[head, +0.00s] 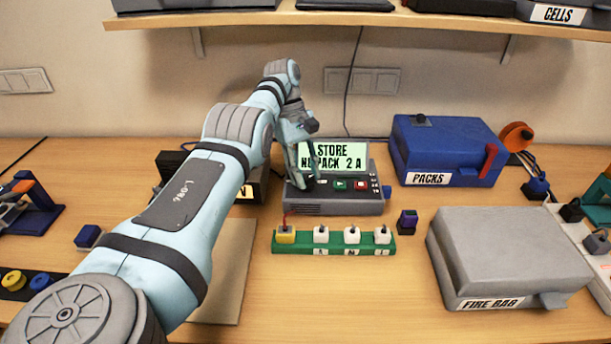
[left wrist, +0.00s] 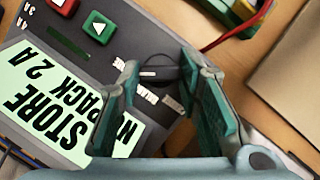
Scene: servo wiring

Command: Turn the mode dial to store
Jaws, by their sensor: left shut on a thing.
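The grey charger (head: 335,208) stands mid-table. Its lit green display (head: 335,154) reads STORE, NO PACK 2 A, and the same text shows in the left wrist view (left wrist: 60,110). My left gripper (head: 303,184) reaches down onto the left part of the charger's panel. In the left wrist view its two fingers (left wrist: 158,70) stand on either side of the dark round mode dial (left wrist: 158,72), shut on it. Small white labels lie around the dial, partly covered by the fingers. The gripper hides the dial in the head view. My right gripper is not in view.
Green (head: 340,184) and red (head: 361,184) buttons sit right of the dial. A green strip (head: 335,247) with a yellow and several white plugs lies in front. A blue PACKS box (head: 445,150) and a grey FIRE BAG box (head: 505,250) stand right. A shelf (head: 380,18) hangs above.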

